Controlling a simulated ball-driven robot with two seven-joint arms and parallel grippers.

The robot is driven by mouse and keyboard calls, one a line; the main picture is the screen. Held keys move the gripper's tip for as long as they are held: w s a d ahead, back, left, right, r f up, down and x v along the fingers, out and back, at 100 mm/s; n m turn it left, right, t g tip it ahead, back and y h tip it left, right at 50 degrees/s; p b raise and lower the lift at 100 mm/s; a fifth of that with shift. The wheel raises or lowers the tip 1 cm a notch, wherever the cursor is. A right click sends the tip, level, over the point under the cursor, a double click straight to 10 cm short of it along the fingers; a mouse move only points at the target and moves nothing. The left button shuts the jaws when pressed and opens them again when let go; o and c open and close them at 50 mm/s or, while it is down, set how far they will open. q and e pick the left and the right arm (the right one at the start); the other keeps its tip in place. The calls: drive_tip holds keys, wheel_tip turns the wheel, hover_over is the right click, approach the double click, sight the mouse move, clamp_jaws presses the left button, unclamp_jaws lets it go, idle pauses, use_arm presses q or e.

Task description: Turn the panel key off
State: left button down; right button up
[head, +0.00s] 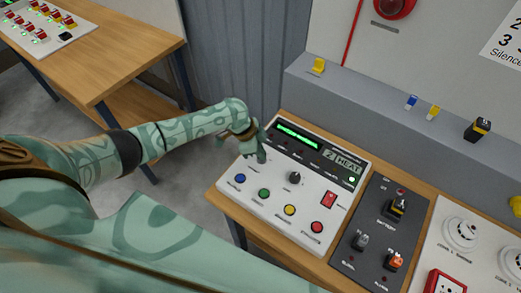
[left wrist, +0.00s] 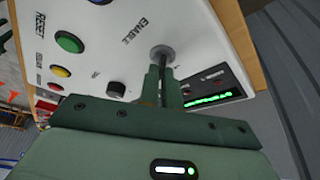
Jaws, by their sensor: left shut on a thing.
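The white control panel (head: 265,195) lies on the wooden bench and also fills the top of the left wrist view (left wrist: 100,20). My left gripper (head: 260,155) is at its far left corner, covering the key in the head view. In the left wrist view, my left gripper (left wrist: 162,88) is shut on the dark key (left wrist: 163,80), whose round grey lock collar (left wrist: 162,52) sits beside the word ENABLE. I cannot tell the key's turned position. My right gripper is out of view.
The panel carries a lit green display (head: 297,137), a lit green lamp (head: 352,180), a black knob (head: 294,178), a red rocker switch (head: 328,200) and several coloured buttons. A dark switch box (head: 375,235) stands to its right. Another bench (head: 110,50) is at the back left.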

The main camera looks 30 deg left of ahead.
use_arm(q)
drive_tip(key=n+p, duration=0.2)
drive_tip(key=p, duration=0.1)
drive_tip(key=n+t+y+p, duration=0.1)
drive_tip(key=n+p, duration=0.2)
drive_tip(key=n+y+p, duration=0.1)
drive_tip(key=n+p, duration=0.1)
drive_tip(key=p, duration=0.1)
drive_tip(key=shift+s+d+r+t, duration=0.1)
drive_tip(key=shift+d+r+t, duration=0.05)
drive_tip(key=shift+r+t, duration=0.2)
drive_tip(key=shift+f+n+t+y+p, duration=0.15)
drive_tip(key=shift+n+t+y+p, duration=0.2)
drive_tip(key=shift+n+p, duration=0.65)
drive_tip(key=shift+f+n+t+y+p, duration=0.15)
drive_tip(key=shift+n+y+p, duration=0.45)
drive_tip(key=shift+n, duration=0.6)
drive_tip(key=c, duration=1.6)
unclamp_jaws()
drive_tip(key=p+v, duration=0.5)
drive_tip(key=v, duration=1.1)
drive_tip(key=shift+r, duration=0.15)
